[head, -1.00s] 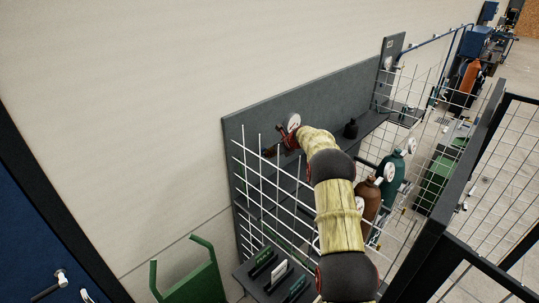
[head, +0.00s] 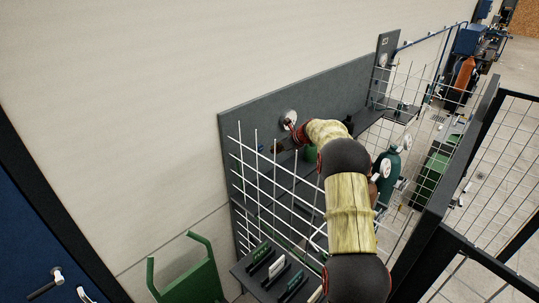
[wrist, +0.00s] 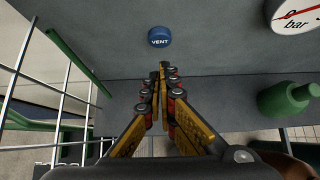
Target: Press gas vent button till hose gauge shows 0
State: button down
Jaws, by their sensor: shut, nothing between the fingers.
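The blue vent button (wrist: 159,37), marked VENT, sits on the grey panel at top centre in the wrist view. My gripper (wrist: 161,75) is shut and empty, its fingertips pointing at the panel just below the button in the picture, with no visible contact on it. A white round gauge (wrist: 295,14) with a red needle and the word "bar" is cut off at the top right, so its reading cannot be told. The gauge also shows on the panel in the head view (head: 289,117), too small to read. There my gripper (head: 274,149) is beside the panel, partly hidden by the wire mesh.
White wire mesh (head: 262,180) stands left of my arm and in front of the panel. A green bottle (wrist: 288,99) is at the right in the wrist view. A teal cylinder (head: 391,171) stands right of my arm. A dark fence rail (head: 440,185) runs farther right.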

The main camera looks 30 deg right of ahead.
jog(key=v, duration=0.5)
jog(key=shift+s+r+b, duration=0.15)
jog(key=shift+s+b, duration=0.15)
jog(key=shift+b, duration=0.1)
jog(key=shift+s+r, duration=0.1)
